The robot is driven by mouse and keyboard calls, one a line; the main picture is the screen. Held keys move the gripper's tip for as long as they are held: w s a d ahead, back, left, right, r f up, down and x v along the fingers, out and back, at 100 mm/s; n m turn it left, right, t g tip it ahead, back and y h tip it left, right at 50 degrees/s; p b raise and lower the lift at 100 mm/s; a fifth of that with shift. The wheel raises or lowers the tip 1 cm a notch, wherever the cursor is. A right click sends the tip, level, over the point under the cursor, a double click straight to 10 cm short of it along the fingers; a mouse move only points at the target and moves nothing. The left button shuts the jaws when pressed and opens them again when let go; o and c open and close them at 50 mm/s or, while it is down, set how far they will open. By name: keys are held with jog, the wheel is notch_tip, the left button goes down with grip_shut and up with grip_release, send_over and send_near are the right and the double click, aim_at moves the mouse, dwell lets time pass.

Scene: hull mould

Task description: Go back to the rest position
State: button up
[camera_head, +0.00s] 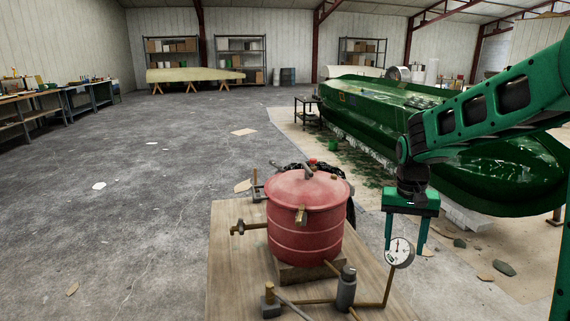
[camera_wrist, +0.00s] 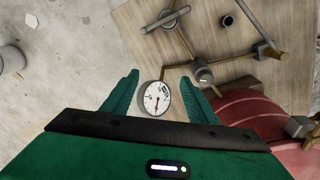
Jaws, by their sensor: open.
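My gripper (camera_head: 406,234) points down at the right of the table in the head view, with its two green fingers apart and nothing between them that it grips. In the wrist view my gripper (camera_wrist: 160,90) also shows open, with a round white dial gauge (camera_wrist: 157,98) seen between and beyond the fingertips. The gauge (camera_head: 399,251) stands on a brass pipe just by the fingers in the head view. I cannot tell whether the fingers touch it. A red lidded pot (camera_head: 305,225) stands to the left of my gripper.
The pot sits on a wooden table (camera_head: 232,270) with brass pipes and a grey valve body (camera_head: 346,288). A long green hull mould (camera_head: 400,115) lies behind my arm on the right. Workbenches (camera_head: 60,100) line the left wall. The concrete floor at left is mostly clear.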

jog(key=s+d+r+m, duration=0.1)
jog(key=s+d+r, duration=0.1)
jog(key=s+d, duration=0.35)
jog(key=s+d+r, duration=0.2)
jog(key=s, duration=0.7)
jog(key=s+d+f+m+y, duration=0.1)
jog(key=s, duration=1.5)
jog(key=shift+s+d+f, duration=0.2)
jog(key=shift+f, duration=0.2)
jog(key=shift+w+f, duration=0.25)
jog(key=shift+w, duration=0.4)
dwell(3.9)
